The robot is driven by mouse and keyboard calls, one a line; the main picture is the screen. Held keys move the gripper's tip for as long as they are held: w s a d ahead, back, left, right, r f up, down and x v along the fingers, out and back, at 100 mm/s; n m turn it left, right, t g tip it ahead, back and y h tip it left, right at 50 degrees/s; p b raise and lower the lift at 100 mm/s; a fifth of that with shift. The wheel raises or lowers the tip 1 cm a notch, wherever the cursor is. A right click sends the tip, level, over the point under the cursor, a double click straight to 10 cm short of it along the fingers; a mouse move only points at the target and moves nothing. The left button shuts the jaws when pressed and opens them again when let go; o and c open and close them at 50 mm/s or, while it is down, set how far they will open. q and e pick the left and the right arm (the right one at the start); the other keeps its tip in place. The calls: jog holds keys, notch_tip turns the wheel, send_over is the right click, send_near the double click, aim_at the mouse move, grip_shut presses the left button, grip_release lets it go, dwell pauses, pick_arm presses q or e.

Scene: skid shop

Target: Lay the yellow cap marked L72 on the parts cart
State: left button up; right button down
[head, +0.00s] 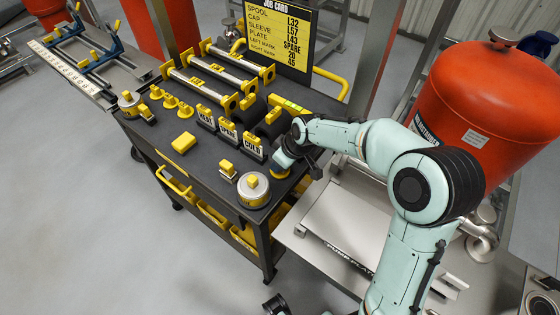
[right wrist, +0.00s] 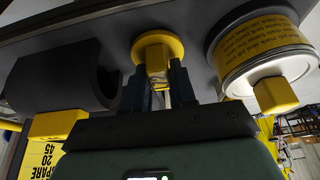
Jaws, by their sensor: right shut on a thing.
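My right gripper (head: 287,160) reaches over the right part of the parts cart (head: 208,163). In the right wrist view its jaws (right wrist: 155,85) are shut on the stem of a yellow cap (right wrist: 152,50) with a round flange. The flange is at or very near the dark cart top; I cannot tell whether it touches. Its marking is not readable. In the head view only a bit of yellow (head: 280,172) shows under the gripper. A dark part at the bottom edge (head: 276,304) looks like my left gripper; its jaws are not clear.
A round tin with a yellow knob (head: 253,189) stands close beside the held cap. Black label stands (head: 228,132), several small yellow caps (head: 185,109) and a yellow block (head: 184,143) are on the cart. A red tank (head: 470,100) stands right.

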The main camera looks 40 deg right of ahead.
jog(key=shift+f, duration=0.2)
jog(key=c, duration=0.8)
grip_release()
jog(key=shift+c, duration=0.2)
jog(key=shift+c, duration=1.2)
jog(key=shift+r, duration=0.15)
jog(key=shift+r+p, duration=2.75)
jog(key=shift+r, duration=1.15)
jog(key=shift+f, duration=0.1)
